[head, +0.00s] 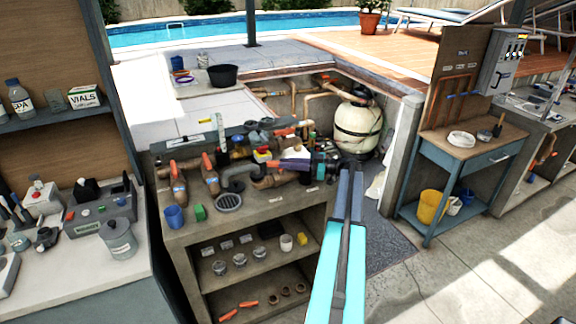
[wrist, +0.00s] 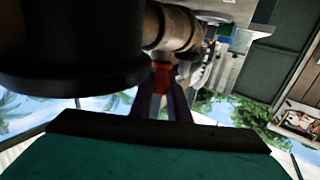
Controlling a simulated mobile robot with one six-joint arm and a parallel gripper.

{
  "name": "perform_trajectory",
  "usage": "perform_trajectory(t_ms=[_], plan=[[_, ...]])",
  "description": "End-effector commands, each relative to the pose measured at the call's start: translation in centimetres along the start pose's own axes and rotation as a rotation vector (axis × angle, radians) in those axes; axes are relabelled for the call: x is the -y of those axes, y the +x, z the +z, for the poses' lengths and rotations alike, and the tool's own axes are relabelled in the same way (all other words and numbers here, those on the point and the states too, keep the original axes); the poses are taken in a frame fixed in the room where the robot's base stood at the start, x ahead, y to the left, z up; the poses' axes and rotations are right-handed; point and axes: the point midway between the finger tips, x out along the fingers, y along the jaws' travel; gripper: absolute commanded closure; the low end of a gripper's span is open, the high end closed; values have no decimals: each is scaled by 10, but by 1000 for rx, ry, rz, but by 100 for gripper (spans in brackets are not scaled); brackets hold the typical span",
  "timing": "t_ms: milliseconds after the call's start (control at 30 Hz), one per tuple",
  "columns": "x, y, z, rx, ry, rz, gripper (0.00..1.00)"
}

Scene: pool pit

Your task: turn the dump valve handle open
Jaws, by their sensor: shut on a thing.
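An orange-red handle (wrist: 160,77) shows between the two fingers of my gripper (wrist: 161,92) in the wrist view. The fingers are shut on it. A metallic pipe fitting (wrist: 180,28) lies just behind it, and a large dark round body blocks the upper left of that view. The handle's exact angle is hard to tell, and the valve body is partly hidden.
The bench (head: 262,208) carries other orange-handled valves (head: 209,168), a blue cup (head: 174,216), a green block (head: 200,212) and a round drain grate (head: 229,202). A cream filter tank (head: 358,128) stands behind. A blue workbench (head: 460,150) stands right, with open floor before it.

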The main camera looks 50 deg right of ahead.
Motion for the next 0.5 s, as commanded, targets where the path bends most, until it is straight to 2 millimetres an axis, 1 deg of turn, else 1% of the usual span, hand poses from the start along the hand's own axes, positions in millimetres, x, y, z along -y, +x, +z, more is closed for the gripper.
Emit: perform_trajectory(t_ms=[33,300,500], plan=[[-4,-1,3,3,1,-26,100],[-5,0,3,3,2,-138,100],[-5,0,2,2,1,-182,100]])
